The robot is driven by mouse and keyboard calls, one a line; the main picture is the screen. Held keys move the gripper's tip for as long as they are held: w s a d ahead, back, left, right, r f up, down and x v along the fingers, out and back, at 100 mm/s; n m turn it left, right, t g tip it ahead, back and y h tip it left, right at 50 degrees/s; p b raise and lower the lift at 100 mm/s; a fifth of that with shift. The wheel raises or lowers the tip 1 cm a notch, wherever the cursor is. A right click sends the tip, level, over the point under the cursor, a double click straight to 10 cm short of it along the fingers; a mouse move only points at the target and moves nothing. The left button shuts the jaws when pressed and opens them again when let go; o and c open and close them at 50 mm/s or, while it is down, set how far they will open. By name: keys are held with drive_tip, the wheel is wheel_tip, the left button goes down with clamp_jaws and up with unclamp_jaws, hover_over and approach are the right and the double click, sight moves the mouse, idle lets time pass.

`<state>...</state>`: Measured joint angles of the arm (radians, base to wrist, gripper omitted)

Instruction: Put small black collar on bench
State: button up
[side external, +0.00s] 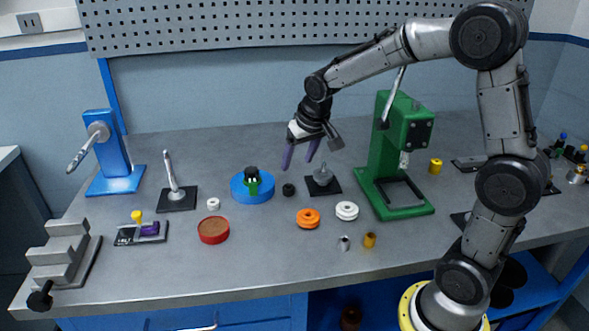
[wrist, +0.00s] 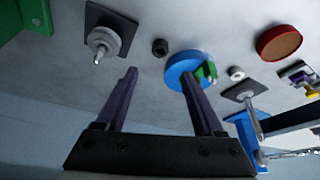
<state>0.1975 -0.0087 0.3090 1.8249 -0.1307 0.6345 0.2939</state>
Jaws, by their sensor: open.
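A small black collar (side external: 288,189) lies flat on the grey bench (side external: 270,255), just right of the blue round base, and touches nothing. In the wrist view the collar (wrist: 160,47) shows beyond the fingertips, between them from left to right. My gripper (side external: 299,158) has purple fingers pointing down above the bench, above and slightly right of the collar. In the wrist view my gripper (wrist: 160,72) is spread open with nothing between its fingers.
A blue round base (side external: 252,190) with a green and black piece stands left of the collar. A black plate with a grey post (side external: 323,180) stands right. Orange (side external: 308,218) and white (side external: 347,210) pulleys lie in front. A green press (side external: 400,155) stands farther right.

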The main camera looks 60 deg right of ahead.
drive_tip(key=s+a+r+n, duration=0.2)
drive_tip(key=s+a+r, duration=0.35)
drive_tip(key=s, duration=0.45)
drive_tip(key=s+a+n+t+y, duration=0.1)
drive_tip(key=s+a, duration=0.3)
drive_tip(key=s, duration=1.1)
drive_tip(key=shift+a+f+n+y, duration=0.25)
drive_tip(key=shift+n+y, duration=0.15)
drive_tip(key=shift+n, duration=0.4)
